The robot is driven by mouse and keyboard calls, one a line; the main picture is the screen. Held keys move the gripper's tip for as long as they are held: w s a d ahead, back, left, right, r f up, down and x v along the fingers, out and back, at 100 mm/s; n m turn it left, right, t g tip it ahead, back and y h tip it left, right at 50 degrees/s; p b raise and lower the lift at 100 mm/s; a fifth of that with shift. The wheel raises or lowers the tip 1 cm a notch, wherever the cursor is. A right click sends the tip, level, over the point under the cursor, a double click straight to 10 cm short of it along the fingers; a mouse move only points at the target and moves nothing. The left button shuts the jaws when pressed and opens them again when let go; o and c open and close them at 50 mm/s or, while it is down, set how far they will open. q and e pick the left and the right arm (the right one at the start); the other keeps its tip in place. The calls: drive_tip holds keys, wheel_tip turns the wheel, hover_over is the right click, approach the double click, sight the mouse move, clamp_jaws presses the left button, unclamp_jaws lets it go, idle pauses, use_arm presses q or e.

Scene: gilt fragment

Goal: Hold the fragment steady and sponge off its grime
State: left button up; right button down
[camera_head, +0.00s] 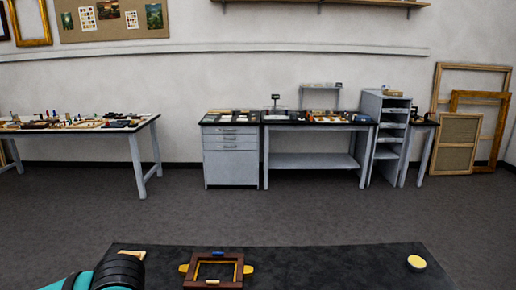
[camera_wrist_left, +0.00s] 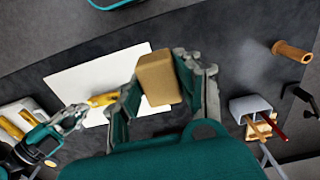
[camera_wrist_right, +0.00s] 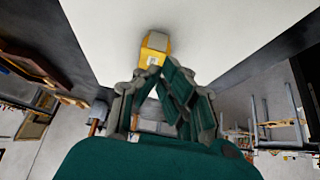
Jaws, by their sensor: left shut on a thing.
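My left gripper (camera_wrist_left: 160,95) is shut on a tan block-shaped sponge (camera_wrist_left: 157,78) and holds it over the dark worktop near a white sheet. The yellow gilt fragment (camera_wrist_left: 103,99) is over the white sheet in the left wrist view, and it also shows in the right wrist view (camera_wrist_right: 155,48). My right gripper (camera_wrist_right: 158,72) has its fingertips close together at the near end of the fragment and looks shut on it. The sponge is apart from the fragment. In the head view neither gripper shows.
The white sheet (camera_wrist_left: 80,75) lies on the dark worktop (camera_head: 330,265). A wooden frame (camera_head: 188,272) and a round yellow-topped thing (camera_head: 416,263) are on the worktop. A grey holder (camera_wrist_left: 245,104) with tools and a brown cylinder (camera_wrist_left: 292,51) are right of the sponge.

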drive_tip(key=shift+s+f+b, duration=0.1)
drive_tip(key=shift+f+b, duration=0.4)
drive_tip(key=shift+f, duration=0.35)
idle(4.4)
